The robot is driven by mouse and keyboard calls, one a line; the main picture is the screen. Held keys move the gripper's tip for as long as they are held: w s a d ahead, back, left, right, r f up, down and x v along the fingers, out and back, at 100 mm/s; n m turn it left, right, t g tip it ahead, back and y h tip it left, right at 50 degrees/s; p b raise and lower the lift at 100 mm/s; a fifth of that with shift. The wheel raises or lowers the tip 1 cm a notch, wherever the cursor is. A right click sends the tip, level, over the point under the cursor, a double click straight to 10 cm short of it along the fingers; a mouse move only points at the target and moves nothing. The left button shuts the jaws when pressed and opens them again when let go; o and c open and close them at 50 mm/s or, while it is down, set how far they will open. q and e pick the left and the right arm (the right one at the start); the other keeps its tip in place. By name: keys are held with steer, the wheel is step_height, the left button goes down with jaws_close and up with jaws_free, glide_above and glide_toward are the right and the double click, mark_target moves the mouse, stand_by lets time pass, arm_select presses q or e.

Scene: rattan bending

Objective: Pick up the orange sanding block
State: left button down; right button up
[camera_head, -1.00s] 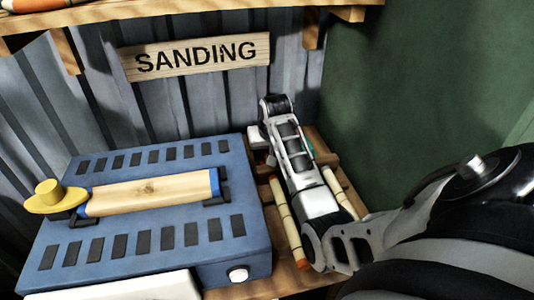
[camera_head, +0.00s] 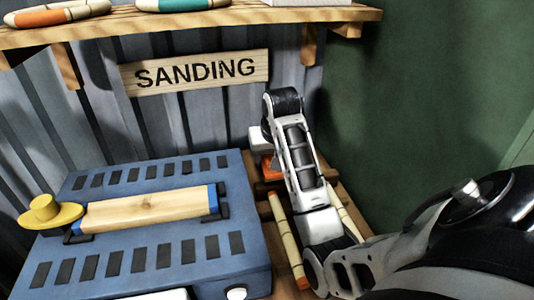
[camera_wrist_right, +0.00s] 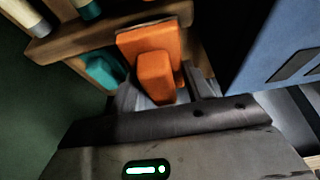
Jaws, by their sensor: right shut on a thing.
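The orange sanding block (camera_wrist_right: 155,72) is between the fingers of my right gripper (camera_wrist_right: 160,92) in the right wrist view. It has a flat plate with a raised handle, and the fingers are shut on the handle. In the head view, part of the orange block (camera_head: 270,168) shows just below my right gripper (camera_head: 262,145), above the wooden rack beside the blue machine. The lower edge of the block is partly hidden, so I cannot tell how far it is clear of the rack. My left gripper is not in view.
The blue sanding bench (camera_head: 150,245) with a clamped wooden bar (camera_head: 148,210) stands left of my right arm. A teal block (camera_wrist_right: 103,70) lies beside the orange one. A wooden shelf (camera_head: 200,28) with rings hangs above. A green wall (camera_head: 430,90) is at the right.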

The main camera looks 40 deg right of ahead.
steer(key=s+a, duration=0.2)
steer(key=s, duration=0.2)
steer(key=s+a, duration=0.2)
steer(key=s, duration=0.1)
steer(key=s+a, duration=0.2)
steer(key=s, duration=0.2)
steer(key=shift+s+a+p, duration=0.2)
steer(key=shift+s+p, duration=0.15)
steer(key=shift+p, duration=0.05)
steer(key=o, duration=0.5)
steer(key=shift+c, duration=0.2)
steer(key=c, duration=0.3)
steer(key=shift+c, duration=0.2)
